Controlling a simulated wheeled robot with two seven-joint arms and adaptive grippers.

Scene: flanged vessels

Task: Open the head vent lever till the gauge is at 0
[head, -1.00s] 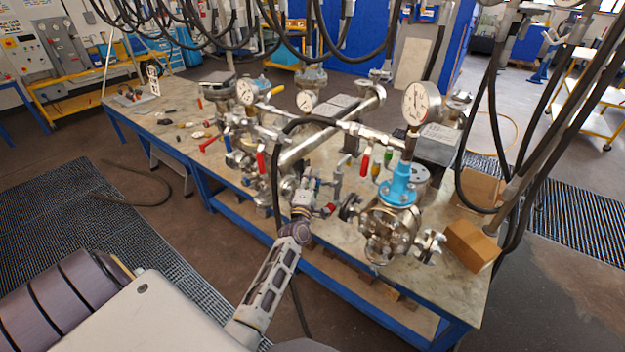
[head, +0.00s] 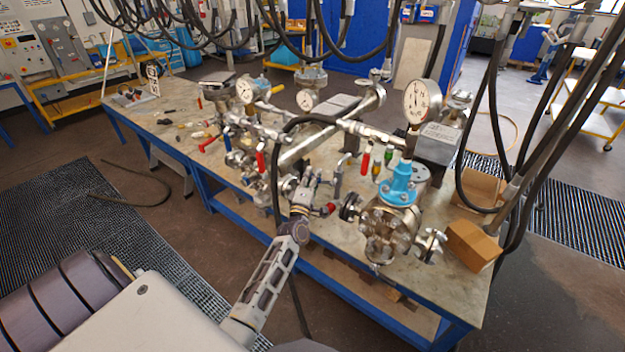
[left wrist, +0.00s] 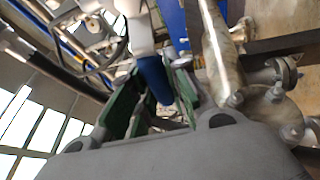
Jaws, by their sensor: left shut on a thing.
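My left gripper (head: 306,184) reaches in at the middle of the bench, in among the pipework left of the near flanged vessel (head: 388,228). In the left wrist view its green-lined fingers (left wrist: 156,96) are shut on a blue lever handle (left wrist: 153,78). In the head view the gripper and pipes largely hide this handle. A large white dial gauge (head: 422,100) stands above the vessel's blue fitting (head: 400,185); its reading is too small to tell. Two smaller gauges, one left (head: 247,90) and one mid-bench (head: 306,100), stand further back. My right gripper is out of view.
Cardboard boxes (head: 472,245) sit at the bench's right end. Thick dark cables hang at the right. The floor left of the bench is largely clear.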

